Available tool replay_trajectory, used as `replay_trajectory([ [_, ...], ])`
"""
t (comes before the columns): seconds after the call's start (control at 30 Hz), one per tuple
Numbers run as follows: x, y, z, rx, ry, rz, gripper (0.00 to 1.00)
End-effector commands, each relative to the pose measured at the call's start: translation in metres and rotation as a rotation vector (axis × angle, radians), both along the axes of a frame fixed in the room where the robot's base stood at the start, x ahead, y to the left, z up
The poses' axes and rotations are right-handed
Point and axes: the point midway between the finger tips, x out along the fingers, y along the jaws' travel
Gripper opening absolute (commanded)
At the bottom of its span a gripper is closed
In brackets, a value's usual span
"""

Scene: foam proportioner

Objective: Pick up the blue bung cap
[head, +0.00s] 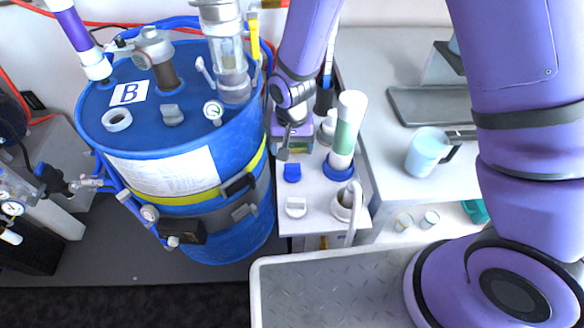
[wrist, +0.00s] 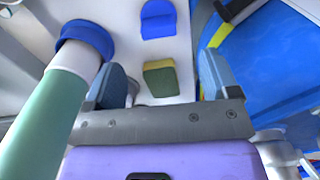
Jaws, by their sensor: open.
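The blue bung cap (head: 292,172) sits on the white cart top, in front of my gripper (head: 290,143). It also shows in the wrist view (wrist: 158,19) at the top centre, beyond the fingertips. My gripper (wrist: 160,68) is open, with its two grey-blue fingers spread apart. Nothing is held between them. A small yellow-green block (wrist: 160,79) lies on the cart top, seen between the fingers but nearer than the cap. The cap is apart from both fingers.
A green-and-white cylinder with a blue collar (head: 340,170) stands close to the right of the cap. A white cap (head: 296,207) lies in front of it. The blue drum (head: 190,140) stands to the left. A jug (head: 427,150) stands on the right counter.

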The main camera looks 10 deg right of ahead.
Motion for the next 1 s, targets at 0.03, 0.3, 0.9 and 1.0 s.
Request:
replay_trajectory([
  [0.03, -0.001, 0.0, -0.009, -0.002, 0.002, 0.0, 0.81],
  [0.3, 0.0, 0.0, -0.036, 0.0, 0.001, -0.001, 0.81],
  [0.9, -0.002, -0.002, -0.089, 0.0, 0.0, 0.0, 0.81],
  [1.0, -0.002, -0.002, -0.09, 0.0, -0.001, 0.0, 0.81],
])
